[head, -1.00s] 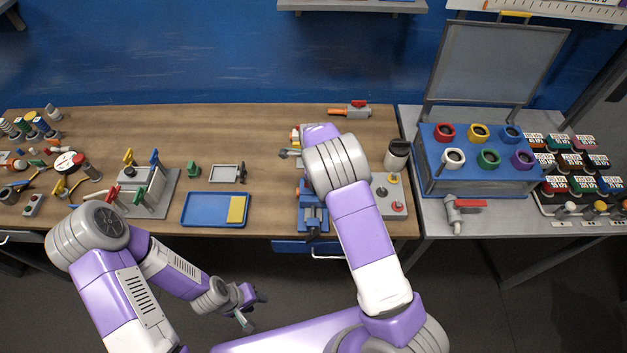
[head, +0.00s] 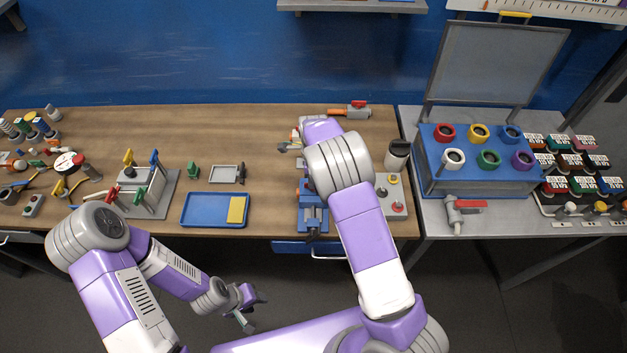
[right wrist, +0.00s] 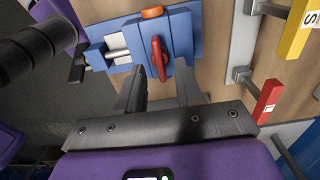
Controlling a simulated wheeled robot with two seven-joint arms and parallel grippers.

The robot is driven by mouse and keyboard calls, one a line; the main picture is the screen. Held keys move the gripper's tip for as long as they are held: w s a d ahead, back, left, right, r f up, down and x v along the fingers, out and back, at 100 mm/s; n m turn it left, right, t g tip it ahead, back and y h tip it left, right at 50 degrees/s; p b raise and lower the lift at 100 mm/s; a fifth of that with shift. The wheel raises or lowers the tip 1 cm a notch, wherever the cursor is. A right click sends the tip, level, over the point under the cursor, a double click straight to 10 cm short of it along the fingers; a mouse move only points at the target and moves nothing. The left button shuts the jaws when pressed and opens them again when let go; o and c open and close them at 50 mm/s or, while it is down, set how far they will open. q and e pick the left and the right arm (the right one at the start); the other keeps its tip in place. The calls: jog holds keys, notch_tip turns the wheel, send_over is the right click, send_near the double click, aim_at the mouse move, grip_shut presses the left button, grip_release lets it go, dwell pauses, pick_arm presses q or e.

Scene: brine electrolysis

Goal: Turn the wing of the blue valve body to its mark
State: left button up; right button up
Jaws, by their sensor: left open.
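The blue valve body (right wrist: 183,45) sits at the blue vise (right wrist: 117,50) and has an orange end (right wrist: 152,12). Its red wing (right wrist: 160,60) stands out toward me and runs nearly up and down in the right wrist view. My right gripper (right wrist: 160,85) is open, one finger on each side of the wing, with gaps visible; contact is not clear. In the head view the vise (head: 313,218) is at the table's front edge, and my right arm hides the valve and gripper. I cannot make out the mark. My left gripper (head: 256,311) is open and empty, in front of the table.
Behind the vise, a red tag (right wrist: 267,102) and a yellow tag (right wrist: 301,28) stand on metal stems. Bare tabletop (head: 235,130) lies at the back.

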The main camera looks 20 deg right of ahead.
jog(key=shift+r, duration=2.4)
